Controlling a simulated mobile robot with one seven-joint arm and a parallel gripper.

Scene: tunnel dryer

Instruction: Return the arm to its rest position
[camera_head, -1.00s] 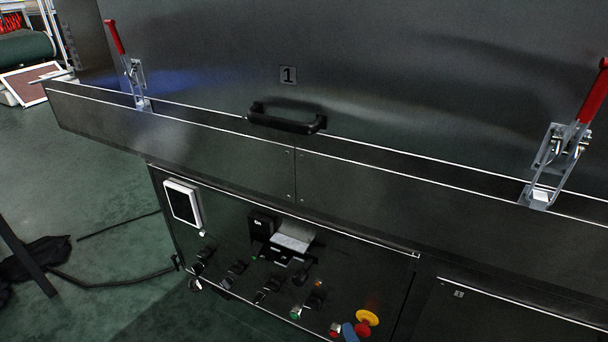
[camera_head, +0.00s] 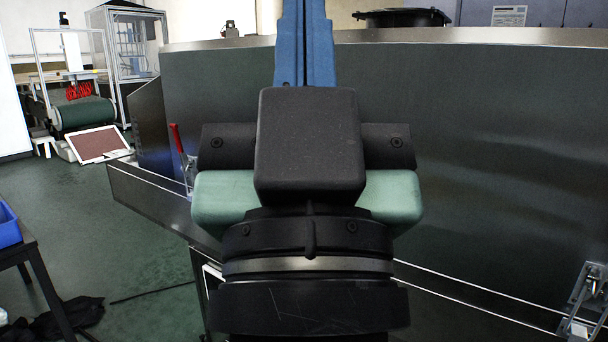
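My gripper (camera_head: 304,45) is raised in front of the camera and points up. Its blue finger part shows above a black block, with a thin dark line down its middle, and runs out of the top edge. I cannot tell whether it is open or shut. No held thing shows in the visible part. My black arm with pale green sides fills the middle of the view and hides much of the dryer's front.
The dark metal dryer wall (camera_head: 480,160) stands behind and to the right of my arm. A toggle clamp (camera_head: 584,287) sits at lower right, and a red clamp handle (camera_head: 176,140) at left. A table with a blue bin (camera_head: 8,226) stands at left; green floor lies between.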

